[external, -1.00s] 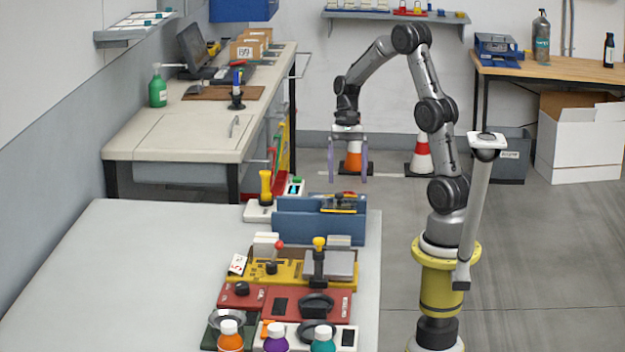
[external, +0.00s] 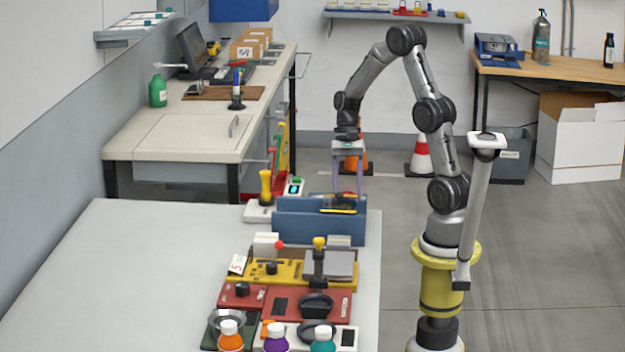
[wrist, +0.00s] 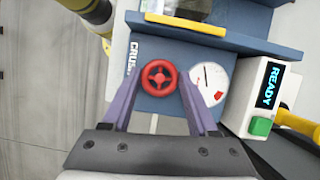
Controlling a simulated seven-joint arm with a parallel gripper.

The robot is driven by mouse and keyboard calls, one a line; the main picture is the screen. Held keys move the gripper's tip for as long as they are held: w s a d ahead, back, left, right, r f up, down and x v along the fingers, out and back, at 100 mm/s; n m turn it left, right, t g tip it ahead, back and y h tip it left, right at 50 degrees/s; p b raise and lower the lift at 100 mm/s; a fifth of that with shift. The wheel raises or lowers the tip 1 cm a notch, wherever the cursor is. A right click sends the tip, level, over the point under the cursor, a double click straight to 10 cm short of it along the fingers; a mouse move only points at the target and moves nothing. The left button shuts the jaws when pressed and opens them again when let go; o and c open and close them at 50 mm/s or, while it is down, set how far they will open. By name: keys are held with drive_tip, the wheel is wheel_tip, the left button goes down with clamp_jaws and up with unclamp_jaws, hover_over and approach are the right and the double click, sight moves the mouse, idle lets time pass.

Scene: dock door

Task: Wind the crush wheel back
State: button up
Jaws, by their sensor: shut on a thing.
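The red crush wheel (wrist: 159,78) sits on the blue housing lettered "CRUS..." (wrist: 146,103) in the wrist view. My gripper (wrist: 159,82) is shut on the wheel, with one purple finger at each side of its rim. In the external view my gripper (external: 348,182) points down just behind the blue housing (external: 318,230); the wheel and fingertips are hidden there. A round white gauge (wrist: 208,78) with a dark needle and a red patch is right of the wheel.
A white unit with a "READY" display (wrist: 267,84) and green button (wrist: 260,126) stands close to my right finger. A yellow bar (wrist: 186,24) lies across the housing's top tray. Boards with knobs and levers (external: 285,272) fill the table's right side; its left is clear.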

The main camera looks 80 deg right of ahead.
drive_tip(key=c, duration=0.4)
drive_tip(key=n+g, duration=0.1)
drive_tip(key=n, duration=0.2)
drive_tip(key=shift+w+n, duration=0.1)
drive_tip(key=shift+n, duration=0.3)
drive_tip(key=shift+w+r+n+g+h, duration=0.1)
drive_tip(key=shift+n+g+h, duration=0.3)
drive_tip(key=shift+n, duration=0.6)
drive_tip(key=shift+n+g+h, duration=0.3)
drive_tip(key=shift+n+g, duration=0.1)
drive_tip(key=shift+n, duration=0.6)
drive_tip(key=o, duration=1.4)
drive_tip(key=shift+a, duration=0.1)
